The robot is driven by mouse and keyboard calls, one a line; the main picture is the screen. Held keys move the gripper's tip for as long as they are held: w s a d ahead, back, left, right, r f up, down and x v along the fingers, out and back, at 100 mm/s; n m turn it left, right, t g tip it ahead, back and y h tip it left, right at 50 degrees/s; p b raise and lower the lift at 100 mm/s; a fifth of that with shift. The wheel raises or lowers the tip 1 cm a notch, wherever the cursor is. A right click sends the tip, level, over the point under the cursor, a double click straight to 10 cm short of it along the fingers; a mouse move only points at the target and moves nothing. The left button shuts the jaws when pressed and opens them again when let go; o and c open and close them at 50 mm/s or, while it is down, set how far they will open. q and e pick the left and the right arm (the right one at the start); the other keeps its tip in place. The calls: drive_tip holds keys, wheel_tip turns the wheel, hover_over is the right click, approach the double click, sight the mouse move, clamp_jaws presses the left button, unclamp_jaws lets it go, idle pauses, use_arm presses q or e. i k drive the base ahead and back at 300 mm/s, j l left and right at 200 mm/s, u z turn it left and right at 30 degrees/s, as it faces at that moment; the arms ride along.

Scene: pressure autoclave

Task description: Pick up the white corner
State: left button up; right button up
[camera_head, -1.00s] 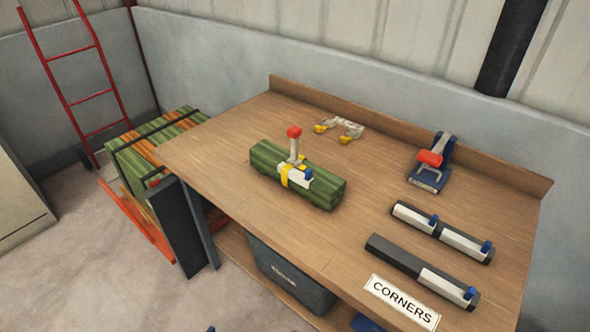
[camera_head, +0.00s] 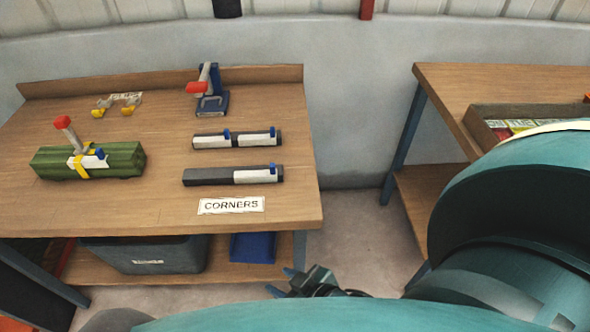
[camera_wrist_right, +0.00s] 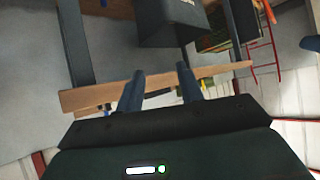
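Several white corners lie on dark bars near the right end of the wooden bench. Two white corners, one of them the far right corner (camera_head: 259,138), sit on the far bar, each with a blue knob. One near white corner (camera_head: 254,177) sits on the right half of the near bar (camera_head: 206,177). A further white corner (camera_head: 88,161) is on the green bundle (camera_head: 50,164). My right gripper (camera_head: 285,281) is below the bench's front edge, away from the corners. In the right wrist view its two fingers (camera_wrist_right: 160,88) are apart with nothing between them. My left gripper is not seen.
A "CORNERS" label (camera_head: 231,205) lies at the front of the bench (camera_head: 140,215). A blue-and-red clamp tool (camera_head: 210,95) stands behind the bars. A grey bin (camera_head: 145,255) is on the shelf below. A second table (camera_head: 440,110) with a tray stands right, with open floor between.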

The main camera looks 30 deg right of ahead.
sight(261, 176)
drive_tip(key=i+z, duration=0.2)
drive_tip(key=z, duration=0.3)
drive_tip(key=i+j+z, duration=0.15)
drive_tip(key=z, duration=0.3)
